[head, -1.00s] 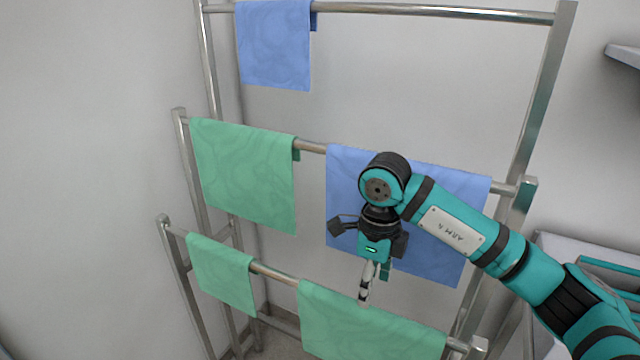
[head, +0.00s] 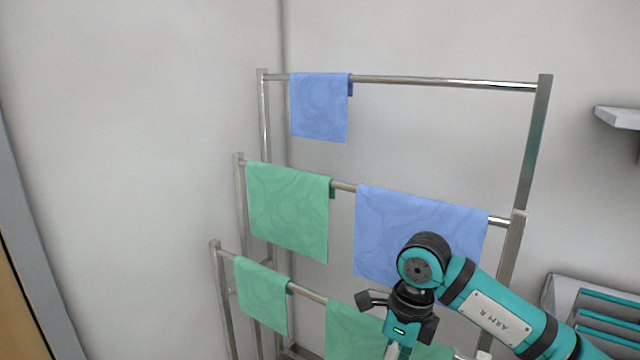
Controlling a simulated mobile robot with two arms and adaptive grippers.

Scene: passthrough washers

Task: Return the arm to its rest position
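My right arm comes in from the lower right of the head view. Its gripper (head: 396,350) points down in front of the rack, over the lower green towel. The fingertips are cut off by the bottom edge, so I cannot tell whether it is open or shut. My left gripper is not in view. The metal drying rack (head: 445,84) has three rails. A small blue towel (head: 319,107) hangs on the top rail. A green towel (head: 288,212) and a wide blue towel (head: 405,225) hang on the middle rail. Two green towels (head: 261,295) (head: 350,335) hang on the lowest rail.
A wall shelf (head: 618,117) juts out at the upper right. A grey unit with teal bars (head: 607,318) stands at the lower right, near my arm. Bare walls are behind and left of the rack. A brown panel edge (head: 18,300) shows at far left.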

